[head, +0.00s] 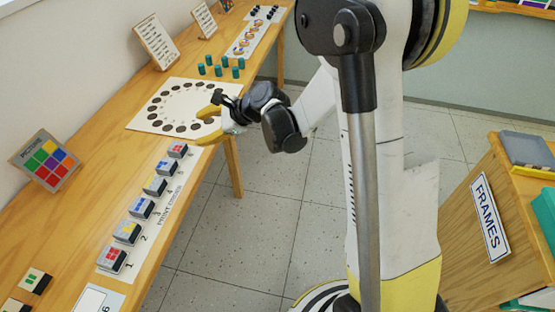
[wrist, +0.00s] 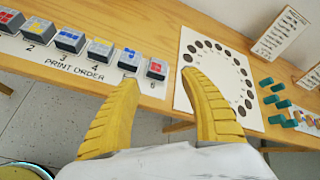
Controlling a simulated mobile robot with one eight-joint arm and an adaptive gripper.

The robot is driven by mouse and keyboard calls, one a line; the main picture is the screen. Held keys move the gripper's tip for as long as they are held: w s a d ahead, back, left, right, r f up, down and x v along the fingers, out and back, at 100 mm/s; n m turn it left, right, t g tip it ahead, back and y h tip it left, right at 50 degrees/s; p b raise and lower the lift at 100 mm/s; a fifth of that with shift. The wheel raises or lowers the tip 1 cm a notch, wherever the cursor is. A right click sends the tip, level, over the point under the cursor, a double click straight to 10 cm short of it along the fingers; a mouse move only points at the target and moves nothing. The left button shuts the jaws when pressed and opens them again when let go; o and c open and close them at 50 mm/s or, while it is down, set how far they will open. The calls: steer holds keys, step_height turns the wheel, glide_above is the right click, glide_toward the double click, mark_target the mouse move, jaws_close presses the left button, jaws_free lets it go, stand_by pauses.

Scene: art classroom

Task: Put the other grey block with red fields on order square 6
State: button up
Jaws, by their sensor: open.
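A grey block with red fields (head: 178,150) stands at the square 6 end of the print order strip (head: 150,237). It also shows in the wrist view (wrist: 157,68), just behind the printed 6. Another grey block with red fields (head: 112,260) stands at square 1. Several grey blocks with yellow or blue fields stand in the row between them. My gripper (head: 209,125) is open and empty, near the table's front edge, beyond the square 6 block and apart from it. In the wrist view its yellow fingers (wrist: 160,77) are spread, with that block in the gap beyond them.
A white sheet with a ring of dark dots (head: 178,83) lies beside my gripper. Several teal cylinders (head: 218,70) stand behind it. A picture board with coloured squares (head: 45,160) leans by the wall. A block with green fields (head: 35,280) is at lower left.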

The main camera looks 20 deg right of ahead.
steer(key=s+d+r+n+h, duration=0.2)
steer(key=s+n, duration=0.4)
steer(key=s, duration=0.3)
steer(key=s+d+r+n+h, duration=0.3)
steer(key=s+n, duration=0.4)
steer(key=s, duration=0.3)
steer(key=s+d+r+n+h, duration=0.3)
steer(key=s+d+n, duration=0.3)
steer(key=s, duration=0.3)
steer(key=shift+s+d+r+n, duration=0.15)
steer(key=shift+r+n, duration=0.15)
steer(key=shift+r, duration=0.3)
